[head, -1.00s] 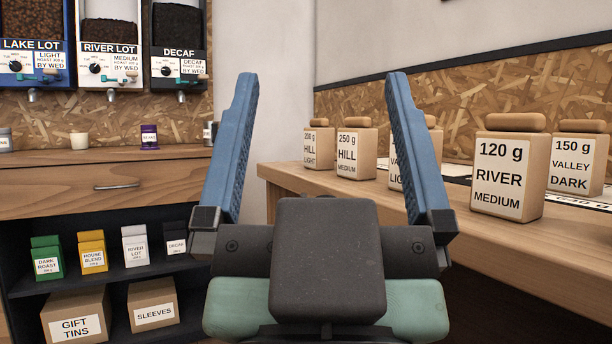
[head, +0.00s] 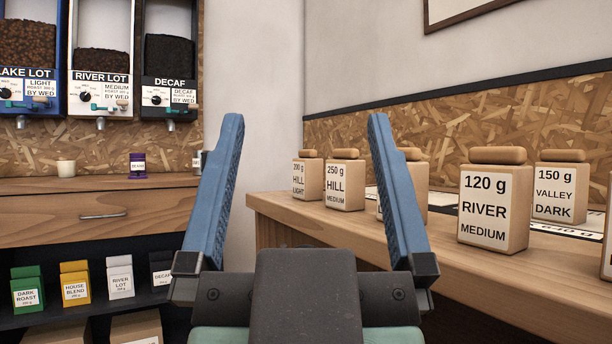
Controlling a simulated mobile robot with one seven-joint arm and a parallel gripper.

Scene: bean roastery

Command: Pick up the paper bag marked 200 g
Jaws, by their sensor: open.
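The paper bag marked 200 g (head: 307,177), labelled HILL LIGHT, stands upright at the far left end of the wooden counter (head: 480,272) in the head view. It is tan with a rolled top and a white label. My gripper (head: 305,135) is open and empty, its two blue fingers spread wide in front of the camera. In the picture the 200 g bag shows between the fingers, beyond them. The gripper is apart from it.
The 250 g HILL MEDIUM bag (head: 345,184) stands close to its right. Another bag (head: 417,176) is partly hidden behind my right finger. The 120 g RIVER bag (head: 495,205) and 150 g VALLEY bag (head: 558,190) stand farther right. A drawer cabinet (head: 60,212) is at left.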

